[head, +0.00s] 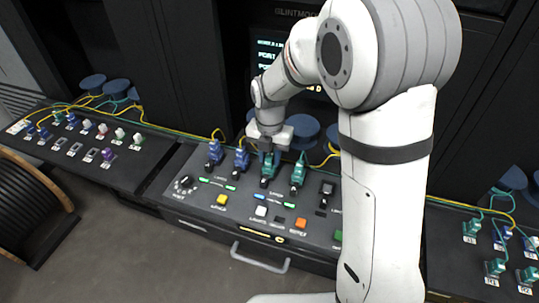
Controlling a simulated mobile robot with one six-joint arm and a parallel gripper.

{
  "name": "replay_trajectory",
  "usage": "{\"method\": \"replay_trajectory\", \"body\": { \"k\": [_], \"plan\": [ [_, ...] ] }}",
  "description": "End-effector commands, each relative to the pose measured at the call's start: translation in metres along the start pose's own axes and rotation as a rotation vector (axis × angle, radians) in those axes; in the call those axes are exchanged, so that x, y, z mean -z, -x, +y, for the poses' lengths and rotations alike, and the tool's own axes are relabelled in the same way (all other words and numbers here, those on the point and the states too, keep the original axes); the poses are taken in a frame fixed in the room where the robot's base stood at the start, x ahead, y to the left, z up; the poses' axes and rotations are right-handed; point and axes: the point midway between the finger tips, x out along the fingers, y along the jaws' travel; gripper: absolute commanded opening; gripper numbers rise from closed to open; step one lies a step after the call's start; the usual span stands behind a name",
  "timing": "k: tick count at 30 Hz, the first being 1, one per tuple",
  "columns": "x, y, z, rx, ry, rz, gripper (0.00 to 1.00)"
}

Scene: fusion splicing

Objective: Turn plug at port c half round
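My gripper (268,150) points down at the middle console, right over the first of two teal plugs (268,168). The plug's top meets the fingertips; I cannot tell whether the fingers are closed on it. The plug stands upright in the panel. Two blue plugs (215,152) stand in a row to its left, and a second teal plug (298,174) stands to its right. The port letters are too small to read, so I cannot tell for sure which plug is at port c.
The middle console (185,207) carries a black knob (185,182), a yellow button (222,200) and an orange button (301,223). Yellow and teal fibres run behind the plugs. Side panels hold more plugs at left (107,155) and right (494,267). A cable drum (30,210) stands far left.

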Motion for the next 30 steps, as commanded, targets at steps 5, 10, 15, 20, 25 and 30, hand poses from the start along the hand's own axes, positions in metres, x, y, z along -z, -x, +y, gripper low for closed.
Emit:
{"method": "replay_trajectory", "body": {
  "k": [5,10,15,20,25,30],
  "plan": [
    [0.000,0.000,0.000,0.000,0.000,0.000,0.43],
    [0.000,0.000,0.000,0.000,0.000,0.000,0.43],
    [0.000,0.008,0.000,-0.001,0.000,-0.001,0.43],
    [-0.001,0.034,0.001,-0.003,0.000,-0.004,0.43],
    [-0.001,0.061,0.001,-0.003,0.000,-0.003,0.43],
    [0.000,0.076,0.000,0.000,0.000,-0.001,0.43]
  ]
}}
